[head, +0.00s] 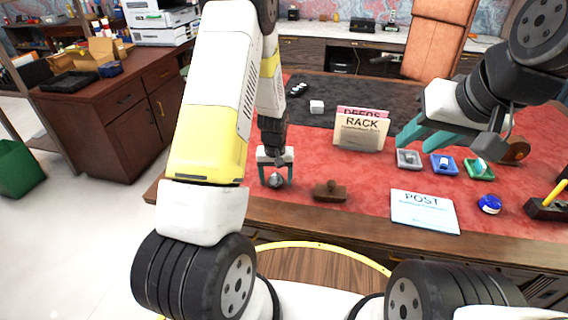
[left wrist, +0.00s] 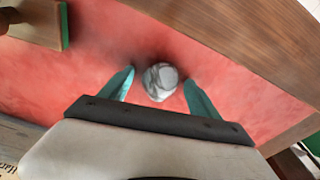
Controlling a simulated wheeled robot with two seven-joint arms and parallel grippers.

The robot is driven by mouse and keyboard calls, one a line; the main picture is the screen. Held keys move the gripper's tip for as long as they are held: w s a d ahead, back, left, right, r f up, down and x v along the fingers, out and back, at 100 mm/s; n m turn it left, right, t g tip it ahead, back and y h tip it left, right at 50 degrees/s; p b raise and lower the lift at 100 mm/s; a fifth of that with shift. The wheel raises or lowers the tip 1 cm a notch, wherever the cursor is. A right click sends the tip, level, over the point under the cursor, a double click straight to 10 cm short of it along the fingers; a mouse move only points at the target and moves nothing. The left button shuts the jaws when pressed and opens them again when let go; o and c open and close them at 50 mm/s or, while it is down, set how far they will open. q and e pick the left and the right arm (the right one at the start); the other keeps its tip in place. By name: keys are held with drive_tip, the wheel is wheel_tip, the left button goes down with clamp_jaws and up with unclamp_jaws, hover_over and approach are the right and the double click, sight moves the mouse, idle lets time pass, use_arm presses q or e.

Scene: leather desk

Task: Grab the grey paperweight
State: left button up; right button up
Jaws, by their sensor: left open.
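The grey paperweight (head: 276,181) is a small, rounded, marbled thing on the red desk top near its front left edge. It also shows in the left wrist view (left wrist: 160,82), between and just beyond the teal fingertips. My left gripper (head: 276,176) points down over it with its fingers open, one on each side. I see a gap between the paperweight and each finger in the left wrist view. My right gripper (head: 420,132) is raised over the right part of the desk, its teal fingers apart with nothing visible between them.
A brown wooden stamp (head: 330,191) lies just right of my left gripper. A letter rack (head: 361,130) stands behind it. A POST sheet (head: 424,211), several small coloured trays (head: 444,164) and a blue round item (head: 489,204) are to the right. The desk's front edge is close.

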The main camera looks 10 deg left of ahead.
use_arm(q)
clamp_jaws()
